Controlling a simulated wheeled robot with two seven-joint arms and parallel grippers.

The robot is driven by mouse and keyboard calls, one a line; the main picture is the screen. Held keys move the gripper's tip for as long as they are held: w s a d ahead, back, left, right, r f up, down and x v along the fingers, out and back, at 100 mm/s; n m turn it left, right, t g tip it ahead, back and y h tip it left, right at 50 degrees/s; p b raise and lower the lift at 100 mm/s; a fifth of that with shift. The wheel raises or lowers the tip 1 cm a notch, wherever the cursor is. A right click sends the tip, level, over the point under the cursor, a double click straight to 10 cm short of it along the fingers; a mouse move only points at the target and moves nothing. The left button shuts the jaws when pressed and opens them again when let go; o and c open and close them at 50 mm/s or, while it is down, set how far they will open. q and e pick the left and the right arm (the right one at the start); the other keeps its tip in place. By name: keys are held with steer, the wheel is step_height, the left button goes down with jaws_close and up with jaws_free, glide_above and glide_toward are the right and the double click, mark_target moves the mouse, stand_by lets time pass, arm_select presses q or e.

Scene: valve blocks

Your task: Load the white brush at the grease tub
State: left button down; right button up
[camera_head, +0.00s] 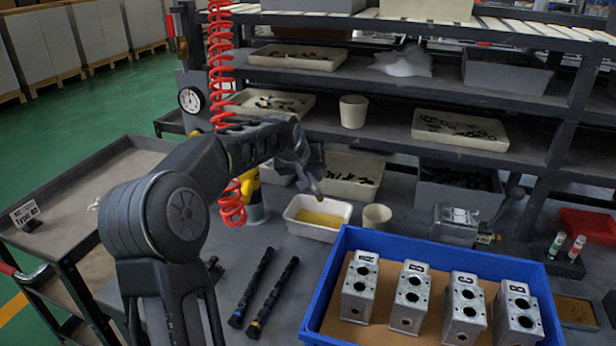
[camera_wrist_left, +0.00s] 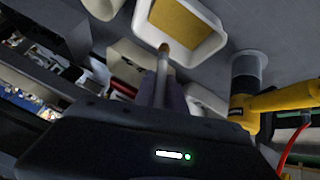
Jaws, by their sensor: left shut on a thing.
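The grease tub (camera_head: 293,213) is a white open tray with yellow grease (camera_head: 320,218) inside, on the bench behind the blue crate. It also shows at the top of the left wrist view (camera_wrist_left: 205,47). My left gripper (camera_head: 300,165) is shut on the brush (camera_wrist_left: 162,75), which has a pale shaft and a brown tip. In the head view the brush tip (camera_head: 315,188) points down, just above the tub's far rim. In the left wrist view the tip overlaps the tub's rim; I cannot tell whether it touches. My right gripper is out of view.
A blue crate (camera_head: 335,262) holds several valve blocks (camera_head: 410,298) in front of the tub. A cream cup (camera_head: 376,216) stands right of the tub. A yellow device (camera_head: 252,195) and red coiled hose (camera_head: 231,205) are left. Shelving (camera_head: 450,85) rises behind. Two dark rods (camera_head: 265,290) lie in front.

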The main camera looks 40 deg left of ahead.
arm_select(q)
steer(key=shift+a, duration=0.1)
steer(key=shift+f, duration=0.2)
steer(key=shift+f+b, duration=2.15)
steer(key=shift+f, duration=0.7)
steer(key=shift+f+b, duration=0.5)
steer(key=shift+f, duration=0.15)
steer(key=shift+r, duration=0.1)
steer(key=shift+r+p, duration=2.5)
steer(key=shift+r, duration=0.95)
